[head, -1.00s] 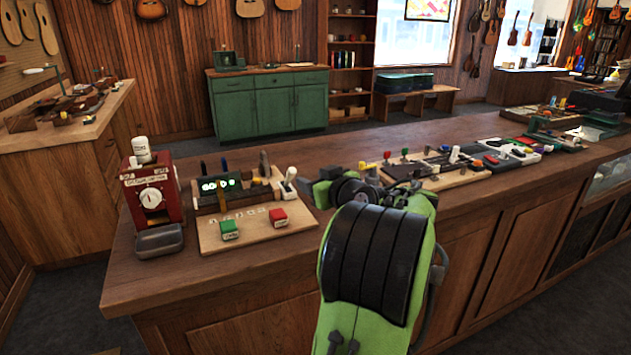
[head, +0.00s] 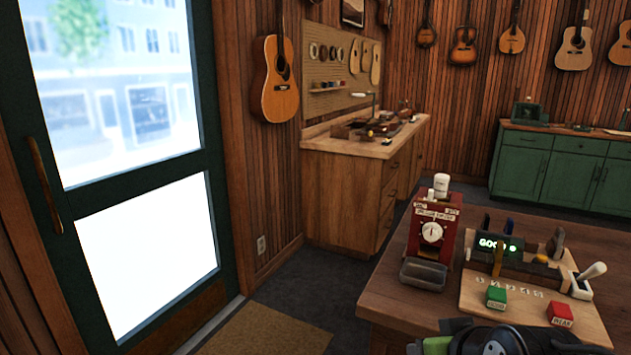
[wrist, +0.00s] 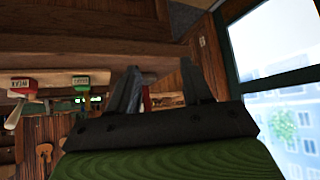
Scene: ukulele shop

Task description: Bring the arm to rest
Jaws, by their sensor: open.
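My gripper (wrist: 166,92) shows in the wrist view with its two dark fingers apart and nothing held between them. The wrist view is turned over, with the counter's wooden edge along its top. The gripper's fingers are not visible in the head view. Only a dark and green part of my arm shows there, at the bottom edge in front of the counter (head: 395,300).
On the counter stand a red dial machine (head: 432,235) with a grey tray (head: 423,275), and a wooden board with a green block (head: 496,296) and a red block (head: 560,313). A glass door (head: 130,180) is at left. Floor beside the mat (head: 262,335) is clear.

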